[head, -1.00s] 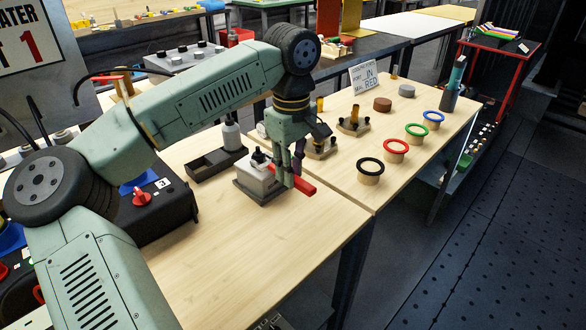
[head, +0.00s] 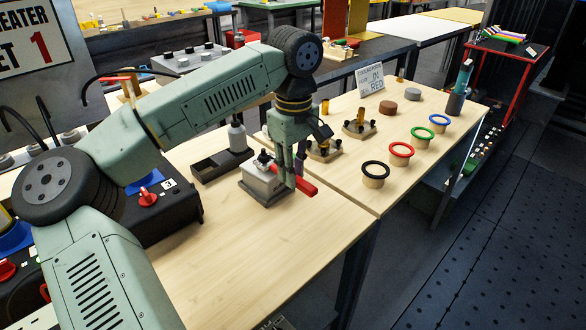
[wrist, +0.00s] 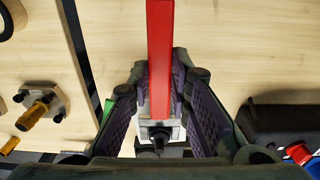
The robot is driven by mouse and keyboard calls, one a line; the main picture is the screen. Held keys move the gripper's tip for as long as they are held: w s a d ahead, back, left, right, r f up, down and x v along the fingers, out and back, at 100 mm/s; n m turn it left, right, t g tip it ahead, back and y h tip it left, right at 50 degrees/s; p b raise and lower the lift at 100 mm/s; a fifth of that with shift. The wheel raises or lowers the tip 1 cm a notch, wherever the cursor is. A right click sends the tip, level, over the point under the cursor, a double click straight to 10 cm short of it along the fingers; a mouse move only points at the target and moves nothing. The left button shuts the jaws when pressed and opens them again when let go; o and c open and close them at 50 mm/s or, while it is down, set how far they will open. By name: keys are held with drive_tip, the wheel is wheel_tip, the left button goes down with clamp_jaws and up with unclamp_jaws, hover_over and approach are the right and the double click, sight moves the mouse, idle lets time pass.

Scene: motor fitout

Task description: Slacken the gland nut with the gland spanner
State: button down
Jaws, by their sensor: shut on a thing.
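The gland spanner shows as a red bar (head: 307,187) in the head view and as a long red strip (wrist: 160,40) in the wrist view. My gripper (head: 294,177) is shut on it, with a finger on each side in the wrist view (wrist: 163,82). The spanner lies roughly level beside the top of a small grey box (head: 262,184) on the bench. A dark gland nut (head: 263,158) stands on the box and shows beyond the fingers in the wrist view (wrist: 158,139). I cannot tell whether the spanner's far end is around the nut.
A dark divided tray (head: 222,165) and a grey bottle (head: 236,137) stand behind the box. A black unit with a red knob (head: 148,197) is at left. Brass-studded flanges (head: 359,127) and several coloured rings (head: 401,150) are at right. The bench front is clear.

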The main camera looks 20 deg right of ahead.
drive_tip(key=shift+d, duration=0.1)
drive_tip(key=shift+w+d+n, duration=0.2)
drive_tip(key=shift+d+n, duration=0.2)
drive_tip(key=shift+n, duration=0.2)
drive_tip(key=shift+d, duration=0.15)
drive_tip(key=shift+w+d+n, duration=0.25)
drive_tip(key=shift+n, duration=0.35)
drive_tip(key=shift+d, duration=0.15)
drive_tip(key=shift+w+d+n+p, duration=0.25)
drive_tip(key=shift+n+p, duration=0.05)
drive_tip(key=shift+n, duration=0.3)
drive_tip(key=shift+d, duration=0.1)
